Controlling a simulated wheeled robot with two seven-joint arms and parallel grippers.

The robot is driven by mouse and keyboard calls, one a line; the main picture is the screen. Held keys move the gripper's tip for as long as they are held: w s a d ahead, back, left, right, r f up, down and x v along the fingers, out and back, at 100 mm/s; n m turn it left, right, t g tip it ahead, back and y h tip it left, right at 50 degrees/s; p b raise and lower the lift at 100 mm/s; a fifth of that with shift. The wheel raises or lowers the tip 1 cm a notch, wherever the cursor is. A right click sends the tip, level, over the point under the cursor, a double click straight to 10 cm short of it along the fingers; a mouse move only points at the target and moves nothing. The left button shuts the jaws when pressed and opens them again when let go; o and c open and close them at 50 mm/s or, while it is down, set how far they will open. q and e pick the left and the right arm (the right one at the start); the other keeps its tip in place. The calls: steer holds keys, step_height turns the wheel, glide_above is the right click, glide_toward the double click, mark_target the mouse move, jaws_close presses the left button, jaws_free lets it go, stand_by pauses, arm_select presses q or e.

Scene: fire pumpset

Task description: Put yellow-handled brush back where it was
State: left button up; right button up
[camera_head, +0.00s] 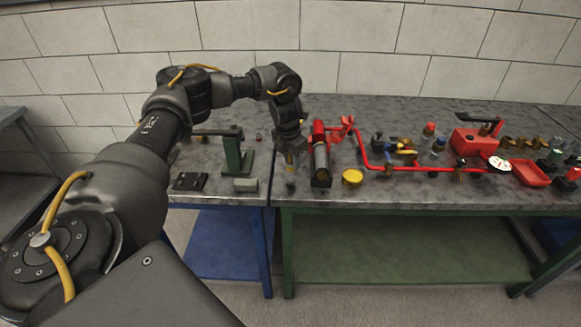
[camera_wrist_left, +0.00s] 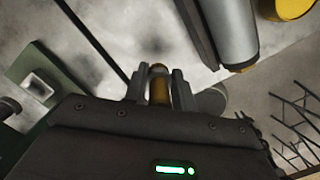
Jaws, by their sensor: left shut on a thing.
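My left gripper (camera_head: 291,152) points down over the front part of the grey bench, near the seam between two bench tops. In the left wrist view its fingers (camera_wrist_left: 159,88) are shut on the yellow-handled brush (camera_wrist_left: 159,70), of which a yellow-brown handle end shows between them. In the head view a small dark part (camera_head: 291,186) hangs or stands just below the fingers; I cannot tell whether it touches the bench. My right gripper is not in view.
A red and grey cylinder (camera_head: 320,160) stands close right of my left gripper, with a yellow round cap (camera_head: 352,176) beyond. A green press-like stand (camera_head: 236,155) is to the left, with a black plate (camera_head: 190,181). Red piping (camera_head: 400,168) and several parts fill the right bench.

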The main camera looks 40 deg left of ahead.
mark_target(290, 168)
arm_select(q)
steer(key=f+p, duration=0.1)
steer(key=f, duration=0.2)
steer(key=shift+a+p, duration=0.35)
steer(key=shift+a, duration=0.05)
steer(key=shift+f, duration=0.5)
steer(key=o, duration=1)
steer(key=shift+f, duration=0.15)
